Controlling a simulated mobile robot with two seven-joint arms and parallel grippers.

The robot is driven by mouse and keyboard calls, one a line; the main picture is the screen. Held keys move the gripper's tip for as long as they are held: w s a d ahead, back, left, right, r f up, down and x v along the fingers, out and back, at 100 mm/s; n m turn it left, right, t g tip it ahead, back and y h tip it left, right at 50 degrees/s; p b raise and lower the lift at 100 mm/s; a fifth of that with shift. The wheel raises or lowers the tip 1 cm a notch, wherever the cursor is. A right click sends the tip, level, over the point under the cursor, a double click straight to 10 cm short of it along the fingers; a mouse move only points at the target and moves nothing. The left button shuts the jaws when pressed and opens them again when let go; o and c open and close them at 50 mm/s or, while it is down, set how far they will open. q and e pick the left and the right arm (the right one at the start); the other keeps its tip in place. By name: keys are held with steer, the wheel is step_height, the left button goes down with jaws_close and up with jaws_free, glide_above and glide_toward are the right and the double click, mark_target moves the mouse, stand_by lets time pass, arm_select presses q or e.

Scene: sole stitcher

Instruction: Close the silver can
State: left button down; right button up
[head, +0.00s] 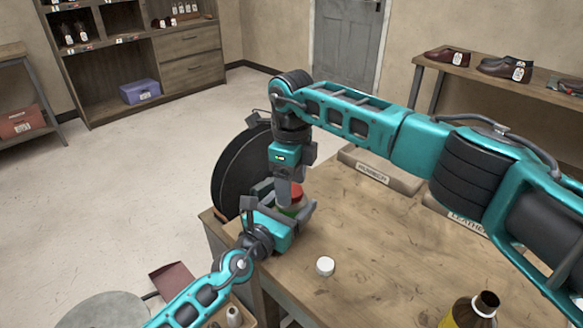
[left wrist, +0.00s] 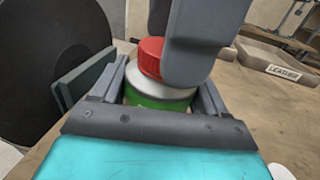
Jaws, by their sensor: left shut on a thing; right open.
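The silver can stands at the table's far left edge, with a silver shoulder (left wrist: 165,92) and a green band (left wrist: 150,102) below. A red cap (left wrist: 150,56) sits at its top, also visible in the head view (head: 296,192); whether it is fully seated cannot be told. My left gripper (head: 289,216) is shut on the can's body, one finger on each side. My right gripper (head: 290,190) is open, pointing down from above, its fingers beside the red cap. One dark finger hides part of the cap in the left wrist view.
A white cap (head: 325,266) lies on the wooden table (head: 370,240). An open dark bottle (head: 470,312) with a yellow label stands at the front right. A tray labelled RUBBER (head: 378,172) lies behind. A large black disc (head: 238,165) stands beyond the table's left edge.

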steer(key=shift+f, duration=0.25)
steer(key=c, duration=1.1)
steer(key=o, duration=1.2)
steer(key=shift+o, duration=0.2)
steer(key=shift+r, duration=0.15)
step_height(320, 180, up, 12)
